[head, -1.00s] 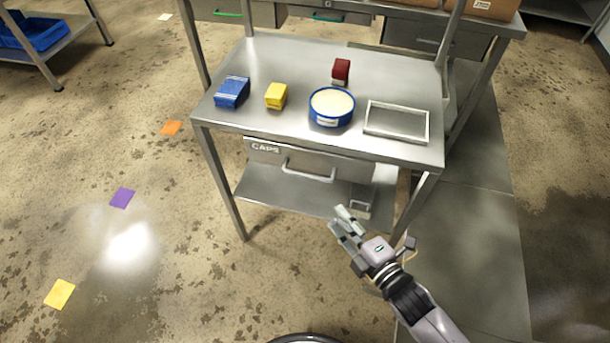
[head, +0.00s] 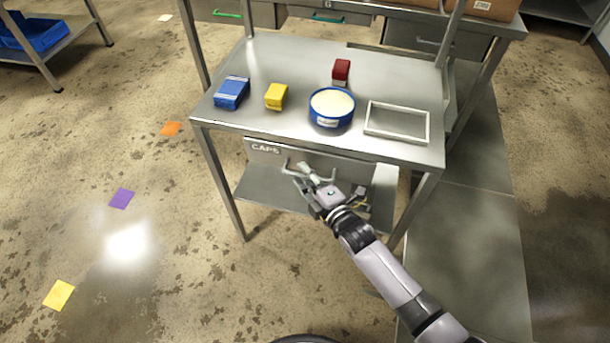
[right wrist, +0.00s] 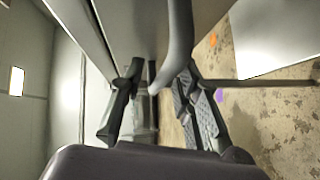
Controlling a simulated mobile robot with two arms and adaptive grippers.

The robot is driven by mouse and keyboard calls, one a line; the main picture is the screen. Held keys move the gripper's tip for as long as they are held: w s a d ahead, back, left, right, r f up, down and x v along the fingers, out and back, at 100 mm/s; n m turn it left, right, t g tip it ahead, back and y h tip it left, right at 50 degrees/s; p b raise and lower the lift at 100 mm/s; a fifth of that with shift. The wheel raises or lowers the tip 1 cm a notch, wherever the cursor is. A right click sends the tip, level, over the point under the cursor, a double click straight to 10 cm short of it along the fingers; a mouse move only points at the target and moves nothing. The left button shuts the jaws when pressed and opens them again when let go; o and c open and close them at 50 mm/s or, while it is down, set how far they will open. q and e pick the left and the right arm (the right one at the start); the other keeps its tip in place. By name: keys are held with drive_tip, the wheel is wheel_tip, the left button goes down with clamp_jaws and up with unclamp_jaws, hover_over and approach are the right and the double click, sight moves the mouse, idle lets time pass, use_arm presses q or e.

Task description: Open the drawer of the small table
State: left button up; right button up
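The small steel table (head: 225,115) stands in front of me. Its drawer (head: 268,157), marked CAPS, sits under the tabletop and looks shut. The drawer's bar handle (head: 333,175) is partly hidden behind my right gripper (head: 303,175). In the right wrist view the grey handle (right wrist: 181,45) comes down between the two fingers of my right gripper (right wrist: 158,100). The fingers are apart, with visible gaps beside the bar, and do not look closed on it. My left gripper is not in view.
On the tabletop are a blue box (head: 231,92), a yellow box (head: 276,96), a dark red box (head: 341,71), a blue round tub (head: 331,121) and an empty metal frame (head: 428,124). A lower shelf (head: 262,190) lies below the drawer. Floor to the left is open.

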drive_tip(key=shift+w+a, duration=0.1)
drive_tip(key=shift+c, duration=0.4)
clamp_jaws()
idle(0.5)
